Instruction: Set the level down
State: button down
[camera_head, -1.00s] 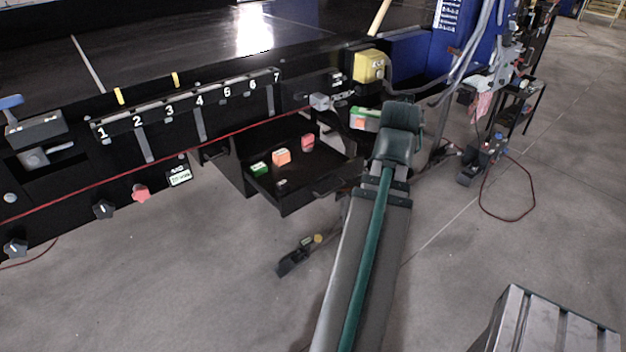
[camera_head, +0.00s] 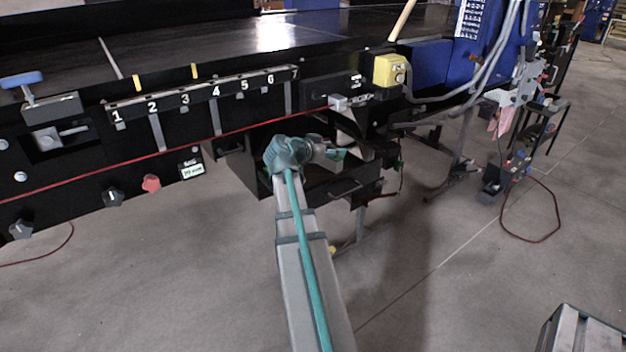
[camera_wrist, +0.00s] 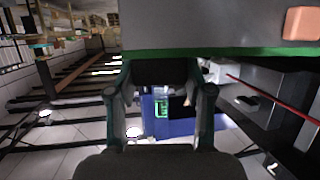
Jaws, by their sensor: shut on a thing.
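The level (camera_wrist: 220,25) shows in the wrist view as a broad pale grey body with a green edge and an orange patch at its right end. It spans the top of the picture, right at the fingertips. My gripper (camera_wrist: 162,85) is shut on it, with one finger on each side of the picture's middle. In the head view my gripper (camera_head: 335,153) is in front of the black box under the conveyor. There the level is mostly hidden or too small to make out clearly.
The conveyor's numbered rail (camera_head: 205,93) and a red cord (camera_head: 235,131) run behind. A yellow box (camera_head: 390,70) stands above right. Open floor lies in front.

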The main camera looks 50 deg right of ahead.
jog(key=shift+w+a+r+m+g, duration=0.1)
jog(key=shift+w+r+m+g, duration=0.15)
jog(key=shift+m+g, duration=0.25)
jog(key=shift+w+r+m+g, duration=0.25)
jog(key=shift+m+g, duration=0.15)
jog(key=shift+g, duration=0.2)
jog(key=shift+w+d+f, duration=0.15)
jog(key=shift+w+d, duration=0.05)
jog(key=w+d+f+p, duration=0.1)
jog(key=w+d+f, duration=0.35)
jog(key=d, duration=0.25)
jog(key=p, duration=0.1)
send_over(330, 176)
notch_tip(330, 176, down, 5)
jog(key=shift+f+p, duration=0.4)
jog(key=shift+f, duration=1.2)
jog(key=shift+f, duration=0.2)
jog(key=shift+c, duration=2.2)
grip_release()
jog(key=shift+r, duration=0.1)
